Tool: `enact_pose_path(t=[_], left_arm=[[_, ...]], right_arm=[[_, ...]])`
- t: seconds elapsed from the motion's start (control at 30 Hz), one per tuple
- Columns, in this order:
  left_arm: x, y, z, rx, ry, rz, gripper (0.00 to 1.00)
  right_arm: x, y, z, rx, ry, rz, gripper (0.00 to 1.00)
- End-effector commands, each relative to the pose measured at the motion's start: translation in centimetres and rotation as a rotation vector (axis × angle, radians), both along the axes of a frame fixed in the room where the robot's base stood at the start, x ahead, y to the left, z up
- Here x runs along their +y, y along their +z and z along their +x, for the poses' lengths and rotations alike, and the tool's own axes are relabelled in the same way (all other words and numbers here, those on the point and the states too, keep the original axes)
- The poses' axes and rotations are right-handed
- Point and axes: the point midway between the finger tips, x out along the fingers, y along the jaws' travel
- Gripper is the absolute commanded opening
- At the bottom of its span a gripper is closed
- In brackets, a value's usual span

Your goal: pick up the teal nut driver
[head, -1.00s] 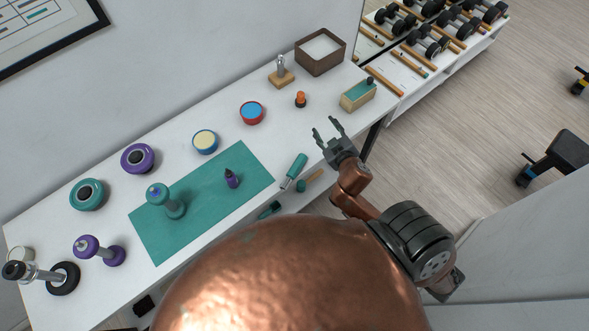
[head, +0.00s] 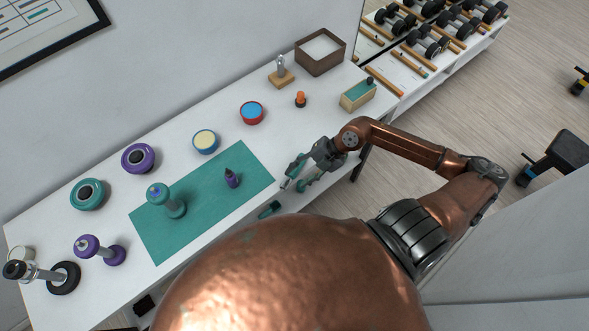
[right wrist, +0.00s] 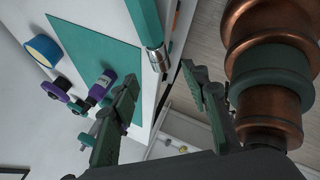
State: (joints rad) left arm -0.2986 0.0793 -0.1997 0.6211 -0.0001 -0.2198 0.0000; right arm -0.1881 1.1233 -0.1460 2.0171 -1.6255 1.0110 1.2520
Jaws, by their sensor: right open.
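The teal nut driver (head: 285,184) lies on the white table right of the teal mat, partly hidden by my right gripper in the head view. In the right wrist view its teal handle (right wrist: 146,24) and silver metal end show at the top. My right gripper (head: 298,177) is over the front edge of the table at the driver. In the right wrist view its two fingers (right wrist: 160,78) are spread, with the driver's metal end just beyond the gap. Nothing is held between them. My left gripper is not in view.
A teal mat (head: 200,236) carries a small purple bottle (head: 231,179) and a teal dumbbell (head: 174,208). Behind stand round tins, an orange-topped item (head: 300,99) and a wooden box (head: 357,95).

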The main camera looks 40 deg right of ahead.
Motion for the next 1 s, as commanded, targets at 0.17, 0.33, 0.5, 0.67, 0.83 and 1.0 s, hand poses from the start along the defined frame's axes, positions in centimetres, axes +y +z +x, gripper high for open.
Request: enact_pose_path(t=[0.17,0.33,0.5,0.67,0.83,1.0], left_arm=[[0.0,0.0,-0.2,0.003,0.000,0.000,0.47],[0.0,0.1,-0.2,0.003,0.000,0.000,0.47],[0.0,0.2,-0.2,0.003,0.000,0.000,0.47],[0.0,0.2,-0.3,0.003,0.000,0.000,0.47],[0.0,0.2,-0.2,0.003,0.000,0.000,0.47],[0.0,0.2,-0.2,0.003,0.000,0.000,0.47]], right_arm=[[1.1,-1.6,0.5,0.002,0.001,0.000,0.42],[2.1,-3.1,1.0,0.001,0.000,0.003,0.42],[3.3,-5.2,1.8,0.000,0.001,0.003,0.42],[3.8,-6.0,2.0,-0.001,0.001,0.001,0.42],[3.8,-6.0,2.0,0.000,0.001,0.001,0.42],[3.8,-6.0,2.0,0.000,0.001,0.001,0.33]])
